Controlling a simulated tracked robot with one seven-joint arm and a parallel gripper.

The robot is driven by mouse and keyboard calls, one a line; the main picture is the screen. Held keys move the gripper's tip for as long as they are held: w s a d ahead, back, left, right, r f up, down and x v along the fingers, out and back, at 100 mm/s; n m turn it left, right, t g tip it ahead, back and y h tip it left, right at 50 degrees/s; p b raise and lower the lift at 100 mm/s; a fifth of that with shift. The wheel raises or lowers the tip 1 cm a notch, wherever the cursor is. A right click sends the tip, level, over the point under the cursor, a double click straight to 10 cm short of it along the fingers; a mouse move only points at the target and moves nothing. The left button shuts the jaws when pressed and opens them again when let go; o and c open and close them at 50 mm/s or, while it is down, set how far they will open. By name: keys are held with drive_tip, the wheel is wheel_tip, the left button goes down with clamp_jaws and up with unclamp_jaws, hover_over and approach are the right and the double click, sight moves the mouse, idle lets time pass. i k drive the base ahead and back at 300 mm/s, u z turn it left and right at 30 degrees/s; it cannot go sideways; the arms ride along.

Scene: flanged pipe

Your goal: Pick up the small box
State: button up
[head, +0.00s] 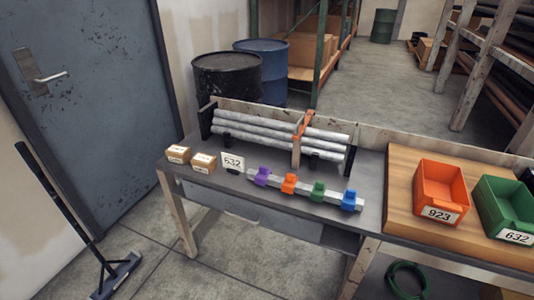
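Two small tan boxes with pale labels sit side by side at the left end of the grey workbench (218,180). One small box (178,154) is nearer the left edge. The label print on the boxes is too small to read. My gripper is not in view.
Grey pipes (275,132) lie in a rack behind the boxes. A bar with coloured clips (305,188) lies to their right. An orange bin (439,187) and a green bin (506,204) stand on a wooden board at right. A broom (118,275) stands left of the bench.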

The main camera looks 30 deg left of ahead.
sight(200, 162)
drive_tip(key=z, duration=1.3)
drive_tip(key=i, duration=0.1)
drive_tip(key=u, duration=3.2)
drive_tip(key=k, duration=0.75)
drive_tip(key=u, duration=0.2)
drive_tip(key=i, duration=0.7)
drive_tip(key=z, duration=0.05)
